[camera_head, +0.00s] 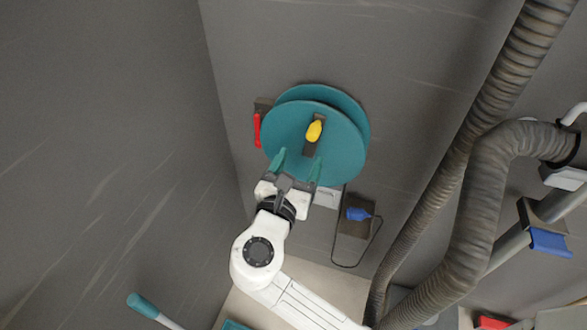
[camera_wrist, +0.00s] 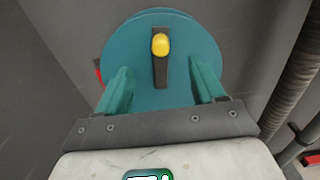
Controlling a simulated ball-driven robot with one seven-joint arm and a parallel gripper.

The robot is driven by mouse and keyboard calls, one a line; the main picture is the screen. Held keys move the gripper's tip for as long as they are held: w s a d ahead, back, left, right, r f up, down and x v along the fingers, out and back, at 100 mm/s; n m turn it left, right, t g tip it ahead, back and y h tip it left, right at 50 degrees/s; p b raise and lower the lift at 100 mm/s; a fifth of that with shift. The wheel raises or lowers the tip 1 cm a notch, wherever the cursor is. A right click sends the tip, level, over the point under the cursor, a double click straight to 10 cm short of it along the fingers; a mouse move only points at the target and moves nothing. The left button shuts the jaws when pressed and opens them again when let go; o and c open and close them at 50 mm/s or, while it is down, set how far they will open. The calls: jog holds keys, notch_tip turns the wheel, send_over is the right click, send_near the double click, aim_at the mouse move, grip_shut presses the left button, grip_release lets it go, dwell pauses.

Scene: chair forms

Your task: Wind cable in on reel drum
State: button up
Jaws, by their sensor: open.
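A teal reel drum (camera_head: 338,152) is mounted on the grey wall, with a dark crank arm and a yellow knob (camera_head: 314,131) on its front face. In the wrist view the reel (camera_wrist: 140,58) is straight ahead, with the yellow knob (camera_wrist: 160,44) near the top middle. My gripper (camera_head: 297,163) is open, its teal fingers in front of the reel's lower part, below the knob. In the wrist view nothing is between the fingers (camera_wrist: 160,84). A thin dark cable (camera_head: 334,248) hangs in a loop under the reel, beside a box with a blue plug-like part (camera_head: 358,214).
A red lever (camera_head: 257,130) sits on a bracket left of the reel. Thick ribbed hoses (camera_head: 486,150) run down the right side. A blue-handled item (camera_head: 549,243) is at the far right.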

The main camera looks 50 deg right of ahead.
aim_at(311, 137)
jog(key=x, duration=0.8)
jog(key=shift+d+b, duration=0.3)
jog(key=shift+b, duration=0.05)
jog(key=shift+x, duration=0.85)
jog(key=shift+f, duration=0.1)
jog(key=shift+c, duration=0.5)
jog(key=c, duration=0.9)
jog(key=o, duration=0.4)
jog(key=shift+o, duration=0.2)
jog(key=shift+w, duration=0.15)
